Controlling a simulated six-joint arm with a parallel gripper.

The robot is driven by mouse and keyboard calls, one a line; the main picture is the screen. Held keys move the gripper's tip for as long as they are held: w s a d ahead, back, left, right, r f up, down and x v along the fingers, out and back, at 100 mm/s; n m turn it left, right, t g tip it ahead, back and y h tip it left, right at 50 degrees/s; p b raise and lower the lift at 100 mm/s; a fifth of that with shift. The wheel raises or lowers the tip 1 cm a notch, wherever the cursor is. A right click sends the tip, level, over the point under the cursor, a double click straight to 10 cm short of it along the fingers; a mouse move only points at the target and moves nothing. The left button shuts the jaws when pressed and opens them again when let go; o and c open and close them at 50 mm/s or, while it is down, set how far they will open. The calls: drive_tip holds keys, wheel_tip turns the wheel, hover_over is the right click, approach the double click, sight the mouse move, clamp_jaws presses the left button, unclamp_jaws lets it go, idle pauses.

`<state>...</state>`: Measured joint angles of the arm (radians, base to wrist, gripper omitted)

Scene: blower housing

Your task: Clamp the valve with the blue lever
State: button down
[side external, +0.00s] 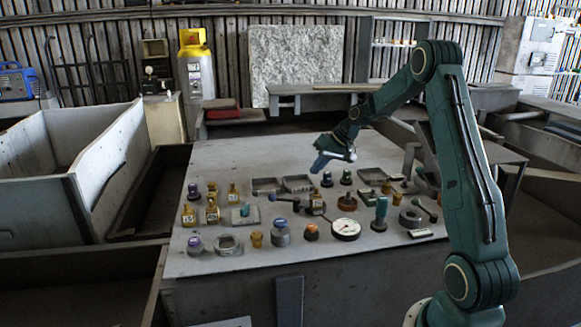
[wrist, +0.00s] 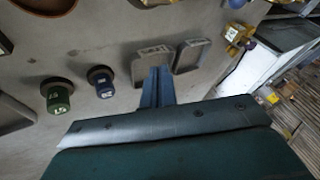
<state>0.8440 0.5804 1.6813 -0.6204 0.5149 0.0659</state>
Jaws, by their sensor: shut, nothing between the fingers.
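In the side view, a dark lever with a blue knob (side external: 272,197) lies across the middle of the board. It seems to join a small brass-coloured body (side external: 317,203), probably the valve, though the join is too small to see clearly. In the wrist view, my gripper (wrist: 158,71) shows two blue fingers together, empty, pointing toward two grey trays. I cannot make out the blue lever in the wrist view.
The grey board (side external: 210,160) holds several closely spaced parts. Two grey trays (wrist: 152,69) (wrist: 189,57), a blue-topped knob (wrist: 101,80) and a green-topped knob (wrist: 57,95) lie near the fingers. The board's back left is clear.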

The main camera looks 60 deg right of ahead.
drive_tip(key=v, duration=0.8)
drive_tip(key=s+a+r+n, duration=0.1)
drive_tip(key=s+a+r, duration=0.3)
drive_tip(key=a, duration=0.8)
drive_tip(key=s+a+r+n+g+h, duration=0.1)
drive_tip(key=s+a+r, duration=0.4)
drive_tip(key=a, duration=0.8)
drive_tip(key=shift+n+h, duration=0.3)
drive_tip(key=shift+n, duration=0.5)
drive_tip(key=shift+s, duration=0.1)
drive_tip(key=s+a+f+n, duration=0.1)
drive_tip(key=s+a, duration=0.2)
drive_tip(key=s, duration=0.3)
drive_tip(key=s+a+f+n, duration=0.1)
drive_tip(key=s+a, duration=0.2)
drive_tip(key=s, duration=0.4)
drive_tip(key=shift+s+a+f, duration=0.15)
drive_tip(key=shift+s+f, duration=0.15)
drive_tip(key=shift+s, duration=0.05)
